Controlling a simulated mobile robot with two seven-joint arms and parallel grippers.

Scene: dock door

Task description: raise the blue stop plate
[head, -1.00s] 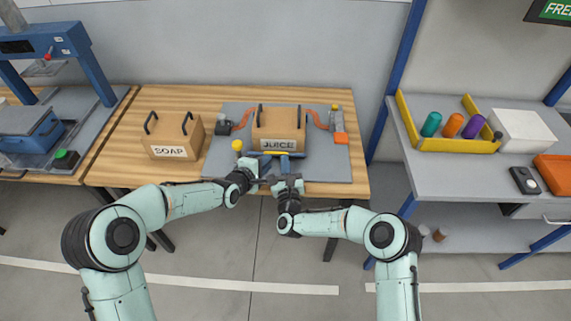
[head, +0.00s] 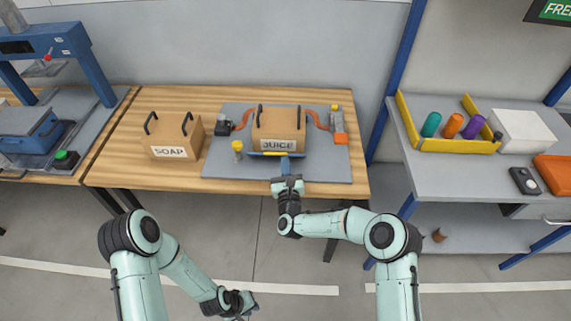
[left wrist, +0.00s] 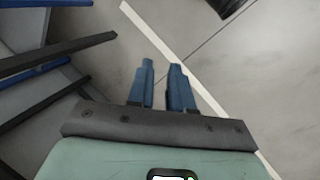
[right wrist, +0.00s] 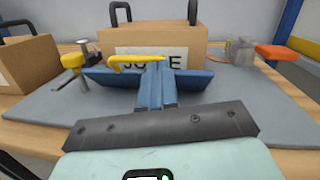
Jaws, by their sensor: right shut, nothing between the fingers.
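The blue stop plate (right wrist: 108,80) lies low across the front of the box marked JUICE in the right wrist view, with a yellow strip or handle (right wrist: 130,60) above its upper edge. In the head view it is a thin blue and yellow band (head: 262,154) before the JUICE box (head: 278,127). My right gripper (head: 285,165) is shut and empty, its fingertips (right wrist: 160,68) in front of the plate's middle, hiding part of it. I cannot tell whether they touch it. My left gripper (head: 247,308) is open and empty, low over the floor, away from the table (left wrist: 162,68).
A yellow-topped post (head: 238,148) stands left of the plate. Orange hoses or arms flank the JUICE box on the grey mat (head: 330,168). A SOAP box (head: 172,135) stands left. A shelf (head: 440,190) with a yellow-edged tray is on the right.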

